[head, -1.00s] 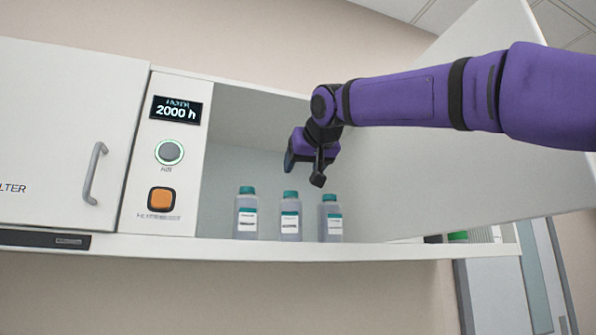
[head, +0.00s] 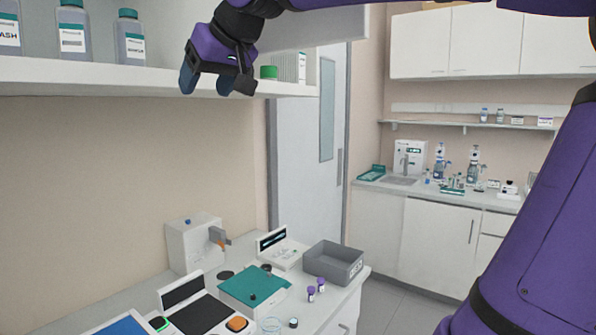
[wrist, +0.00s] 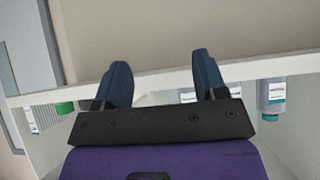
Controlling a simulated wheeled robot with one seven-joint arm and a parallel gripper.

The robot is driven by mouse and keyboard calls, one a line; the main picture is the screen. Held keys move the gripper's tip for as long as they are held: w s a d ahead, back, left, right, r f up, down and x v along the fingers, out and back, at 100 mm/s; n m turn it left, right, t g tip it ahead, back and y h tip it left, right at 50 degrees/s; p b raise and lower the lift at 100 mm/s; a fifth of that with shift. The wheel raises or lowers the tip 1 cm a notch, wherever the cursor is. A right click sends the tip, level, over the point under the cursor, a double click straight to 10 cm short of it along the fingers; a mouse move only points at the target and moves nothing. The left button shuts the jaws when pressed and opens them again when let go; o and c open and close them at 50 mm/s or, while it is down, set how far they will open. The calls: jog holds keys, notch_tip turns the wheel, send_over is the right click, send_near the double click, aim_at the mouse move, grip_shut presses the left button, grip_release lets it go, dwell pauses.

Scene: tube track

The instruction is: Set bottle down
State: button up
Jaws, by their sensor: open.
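Three grey bottles with teal caps and white labels, a left one (head: 8,32), a middle one (head: 73,32) and a right one (head: 130,40), stand upright on the white shelf (head: 160,84) at the upper left of the head view. My gripper (head: 212,84) is open and empty, to the right of the bottles and in front of the shelf edge. In the wrist view my gripper (wrist: 163,75) has nothing between its fingers. One bottle (wrist: 271,93) shows cap-down there, on the right; others are partly hidden behind the gripper.
A green-capped container (head: 268,72) stands on the shelf just right of my gripper. Below is a bench with a grey bin (head: 333,262), a teal mat (head: 253,288), small purple-capped tubes (head: 316,288) and devices. A sink counter (head: 440,192) stands farther back.

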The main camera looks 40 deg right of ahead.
jog(key=s+d+f+g, duration=0.1)
jog(key=s+f+g, duration=0.1)
jog(key=s+f, duration=0.8)
jog(key=s+d+f+m+g+h, duration=0.1)
jog(key=s+d+f+g, duration=0.1)
jog(key=s+f, duration=0.8)
notch_tip(320, 180, down, 4)
jog(key=shift+w, duration=0.1)
